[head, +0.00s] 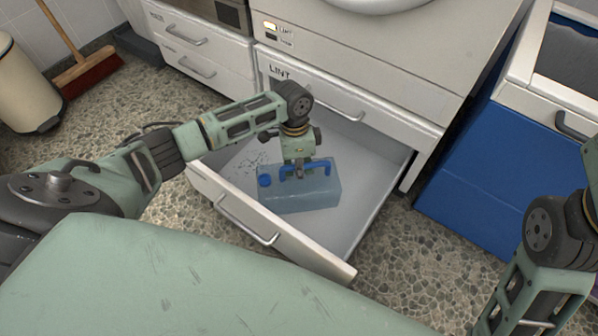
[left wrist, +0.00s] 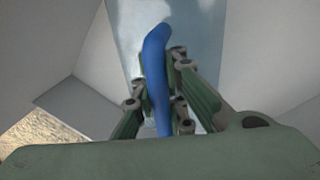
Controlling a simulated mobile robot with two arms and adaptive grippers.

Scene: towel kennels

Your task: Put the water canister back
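My left gripper (head: 299,173) points down at the handle from above. In the left wrist view its fingers (left wrist: 172,80) are close together around the blue handle (left wrist: 154,70), and they look shut on it. My right arm shows at the right edge, but its fingers are not visible.
The drawer belongs to the white cabinet (head: 400,85) and has a front handle (head: 248,222). A beige bin (head: 25,95) and a broom (head: 88,72) are at the upper left. Stone-patterned floor (head: 400,260) is clear to the right of the drawer.

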